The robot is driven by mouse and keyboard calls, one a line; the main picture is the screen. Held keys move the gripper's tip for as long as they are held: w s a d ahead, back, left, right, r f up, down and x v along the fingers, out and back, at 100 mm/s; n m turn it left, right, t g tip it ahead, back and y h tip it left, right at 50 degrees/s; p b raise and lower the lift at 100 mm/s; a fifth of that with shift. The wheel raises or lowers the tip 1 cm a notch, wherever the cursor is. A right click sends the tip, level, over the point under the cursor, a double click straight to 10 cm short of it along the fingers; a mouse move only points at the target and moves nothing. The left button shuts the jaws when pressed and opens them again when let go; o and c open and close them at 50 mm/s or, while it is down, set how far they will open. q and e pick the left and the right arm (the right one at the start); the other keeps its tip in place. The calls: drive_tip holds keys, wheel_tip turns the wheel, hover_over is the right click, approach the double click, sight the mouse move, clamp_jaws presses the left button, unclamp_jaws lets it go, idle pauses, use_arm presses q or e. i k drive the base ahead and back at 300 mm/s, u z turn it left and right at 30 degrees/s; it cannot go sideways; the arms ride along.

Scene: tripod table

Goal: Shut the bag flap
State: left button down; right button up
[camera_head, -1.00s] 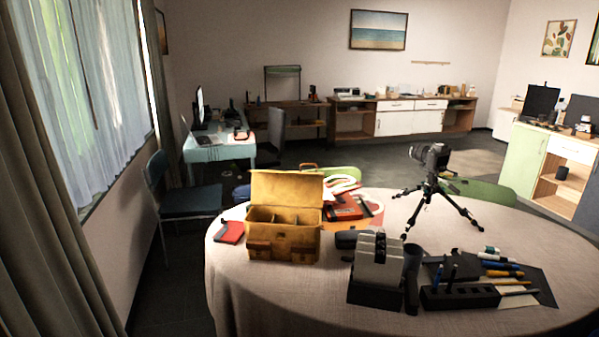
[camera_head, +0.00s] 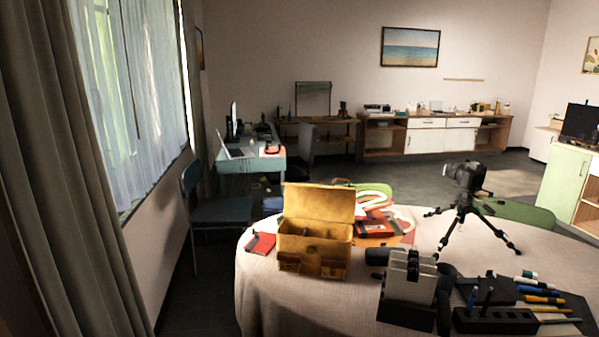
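A yellow bag (camera_head: 312,252) stands upright on the round table, left of the table's middle. Its flap (camera_head: 320,202) is raised at the back, so the bag is open and the dividers inside show. Two small pockets are on its front. Neither of my grippers is in view.
The round table (camera_head: 262,295) has a pale cloth. A red notebook (camera_head: 261,243) lies left of the bag. A camera on a tripod (camera_head: 465,205) stands to the right. A grey and black box (camera_head: 408,290) and a pen holder (camera_head: 495,320) are near the front. A blue chair (camera_head: 220,210) stands beyond the table's left.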

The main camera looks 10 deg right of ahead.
sight(334, 203)
drive_tip(key=i, duration=2.05)
drive_tip(key=z, duration=0.55)
